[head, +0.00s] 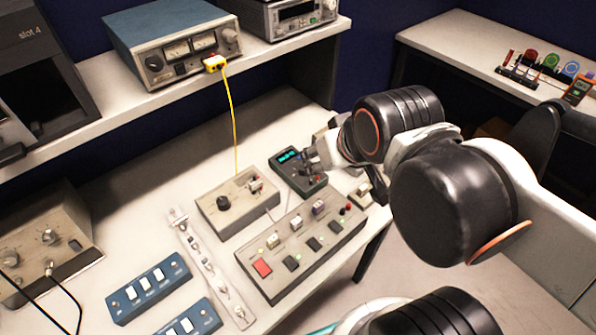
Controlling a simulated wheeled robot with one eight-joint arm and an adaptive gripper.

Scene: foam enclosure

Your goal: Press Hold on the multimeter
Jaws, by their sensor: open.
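A dark handheld meter (289,157) with a lit cyan display lies on the bench, behind the long button panel. It looks like the multimeter, but its key labels are too small to read. My gripper (309,164) is open, at the meter's right side. Its fingers overlap the right part of the meter in the picture and hide some of its face. I cannot tell whether they touch it. An orange meter-like device (577,91) stands on the far right bench, well away from my gripper.
A grey box with a knob (222,203) stands left of the meter. A long panel of buttons and switches (301,240) lies in front. A yellow cable (234,120) hangs from the shelf instrument (172,43). Blue switch boxes (147,288) lie at front left.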

